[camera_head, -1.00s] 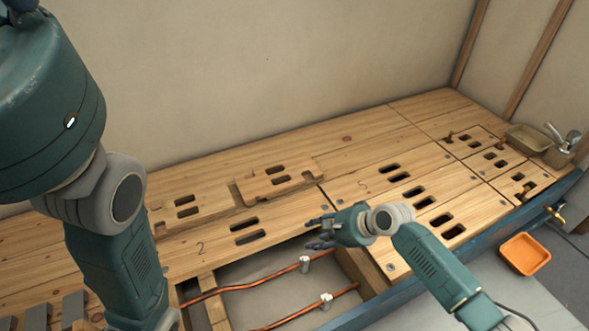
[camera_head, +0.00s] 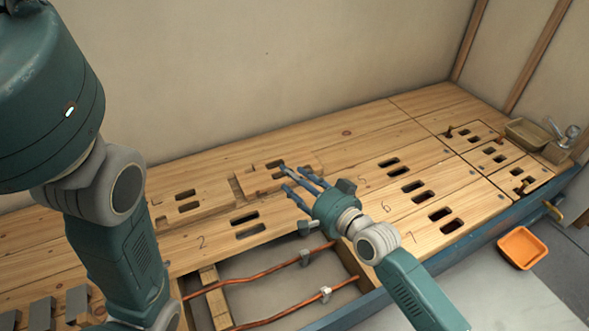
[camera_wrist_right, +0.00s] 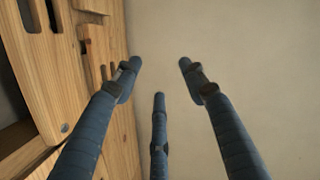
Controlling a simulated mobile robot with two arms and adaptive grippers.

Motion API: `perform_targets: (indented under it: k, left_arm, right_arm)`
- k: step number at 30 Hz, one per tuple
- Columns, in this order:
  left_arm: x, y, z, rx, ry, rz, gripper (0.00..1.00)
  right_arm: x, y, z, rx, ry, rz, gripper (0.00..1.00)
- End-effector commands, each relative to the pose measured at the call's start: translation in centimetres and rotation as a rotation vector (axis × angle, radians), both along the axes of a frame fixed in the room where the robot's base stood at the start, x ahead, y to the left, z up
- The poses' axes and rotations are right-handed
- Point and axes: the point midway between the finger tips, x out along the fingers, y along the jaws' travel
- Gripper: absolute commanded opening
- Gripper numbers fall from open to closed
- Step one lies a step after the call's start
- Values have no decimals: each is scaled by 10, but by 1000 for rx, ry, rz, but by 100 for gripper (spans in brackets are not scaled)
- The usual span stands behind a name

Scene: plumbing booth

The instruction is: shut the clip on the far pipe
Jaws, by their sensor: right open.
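Two copper pipes run through the open floor bay in the head view. The far pipe (camera_head: 245,279) carries a small grey clip (camera_head: 304,257) near its right end. The near pipe (camera_head: 290,310) carries a pale clip (camera_head: 326,293). Both clips are too small to tell open from shut. My right gripper (camera_head: 297,183) is above the boards behind the bay, apart from both clips, its fingers spread towards the back wall. In the right wrist view its three fingers (camera_wrist_right: 160,80) are apart with nothing between them. My left arm shows at the left, but its gripper is out of frame.
Slotted wooden boards (camera_head: 380,184) surround the bay. A raised board piece (camera_head: 262,181) lies behind it. Grey blocks (camera_head: 42,313) sit at the lower left. A basin with a tap (camera_head: 527,133) is at the far right, and an orange tray (camera_head: 521,247) is on the floor.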

Motion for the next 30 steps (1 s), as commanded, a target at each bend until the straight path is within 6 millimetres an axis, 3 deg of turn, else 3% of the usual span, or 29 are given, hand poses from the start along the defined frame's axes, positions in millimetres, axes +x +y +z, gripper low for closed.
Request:
perform_targets:
  k: [3,9,26,30]
  left_arm:
    - [0,0,1,0,0,0,42]
    - [0,0,1,0,0,0,42]
    - [1,0,1,0,1,0,42]
    - [13,0,-9,-1,37,-1,42]
  right_arm:
    - [-3,1,18,-4,-70,-10,42]
    - [-5,1,34,-10,-134,-20,42]
    - [-6,1,37,-11,-147,-21,42]
    - [-12,1,61,-16,-238,-39,42]
